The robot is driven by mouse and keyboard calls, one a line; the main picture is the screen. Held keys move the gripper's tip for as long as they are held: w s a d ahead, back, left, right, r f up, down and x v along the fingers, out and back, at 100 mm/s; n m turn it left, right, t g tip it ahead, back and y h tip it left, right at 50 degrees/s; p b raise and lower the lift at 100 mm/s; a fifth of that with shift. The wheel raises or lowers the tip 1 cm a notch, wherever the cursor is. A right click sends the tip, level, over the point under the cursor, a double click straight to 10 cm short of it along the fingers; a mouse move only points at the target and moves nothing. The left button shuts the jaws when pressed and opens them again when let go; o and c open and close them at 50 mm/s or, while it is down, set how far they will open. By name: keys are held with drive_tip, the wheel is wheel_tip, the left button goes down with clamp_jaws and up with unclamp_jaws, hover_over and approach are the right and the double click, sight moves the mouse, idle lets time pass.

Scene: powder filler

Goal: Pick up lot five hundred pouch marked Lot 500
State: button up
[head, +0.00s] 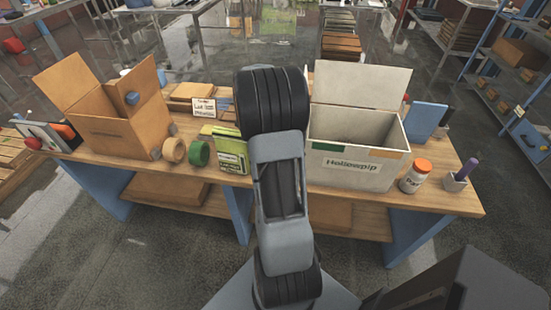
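A green and yellow pouch-like pack (232,157) lies near the front edge of the workbench (435,188), just left of my arm. Its print is too small to read, so I cannot tell whether it says Lot 500. A small white sign (204,107) behind it seems to read "Lot 500" with another word below. My arm rises through the middle of the head view and covers part of the bench. My gripper does not show.
An open cardboard box (112,133) stands at the left, with a tan tape roll (173,150) and a green tape roll (199,153) beside it. An open pale bin (350,168) stands right of my arm.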

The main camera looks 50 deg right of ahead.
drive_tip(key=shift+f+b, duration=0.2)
drive_tip(key=shift+b, duration=0.25)
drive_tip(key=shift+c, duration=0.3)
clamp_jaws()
idle(0.6)
